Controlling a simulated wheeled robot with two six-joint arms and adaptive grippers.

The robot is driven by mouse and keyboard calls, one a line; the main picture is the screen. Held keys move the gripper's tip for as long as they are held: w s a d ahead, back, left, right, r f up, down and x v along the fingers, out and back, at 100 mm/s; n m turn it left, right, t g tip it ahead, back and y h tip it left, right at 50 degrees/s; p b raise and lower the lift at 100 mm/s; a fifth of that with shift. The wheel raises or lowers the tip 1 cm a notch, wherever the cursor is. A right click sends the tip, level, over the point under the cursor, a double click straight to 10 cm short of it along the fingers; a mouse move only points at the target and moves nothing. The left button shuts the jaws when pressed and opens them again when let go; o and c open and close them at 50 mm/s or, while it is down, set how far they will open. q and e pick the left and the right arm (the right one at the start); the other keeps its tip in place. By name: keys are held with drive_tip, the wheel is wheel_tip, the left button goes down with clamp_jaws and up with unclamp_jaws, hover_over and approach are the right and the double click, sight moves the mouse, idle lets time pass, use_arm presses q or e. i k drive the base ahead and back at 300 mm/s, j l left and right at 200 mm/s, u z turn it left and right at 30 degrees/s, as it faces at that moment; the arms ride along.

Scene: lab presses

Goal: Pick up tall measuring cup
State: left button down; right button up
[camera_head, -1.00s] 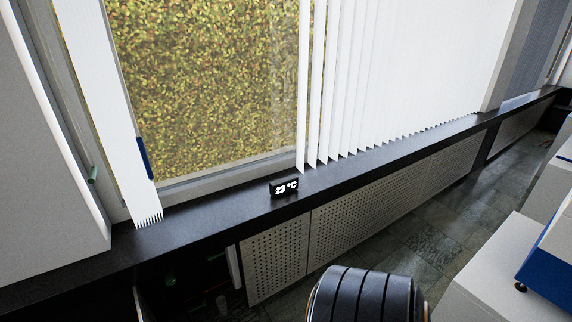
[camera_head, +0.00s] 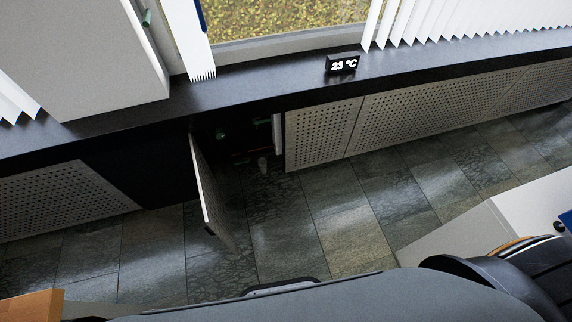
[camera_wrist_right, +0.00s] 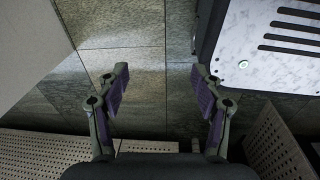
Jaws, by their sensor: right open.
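No thing in the frames is clearly a tall measuring cup. My left gripper is not in view.
A dark sill (camera_head: 270,80) runs along the window and holds a 23 °C display (camera_head: 342,64). A pale block (camera_head: 450,242) stands at right. In the wrist view a marbled panel with dark slots (camera_wrist_right: 245,85) is at right. The tiled floor (camera_head: 330,205) is largely clear.

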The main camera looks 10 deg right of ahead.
sight(262, 162)
drive_tip(key=u, duration=0.65)
drive_tip(key=l+u, duration=0.4)
drive_tip(key=i+l+u, duration=0.1)
drive_tip(key=l+u, duration=0.5)
drive_tip(key=u, duration=0.15)
drive_tip(key=k+l+u, duration=0.1)
drive_tip(key=l+u, duration=0.3)
drive_tip(key=j, duration=0.1)
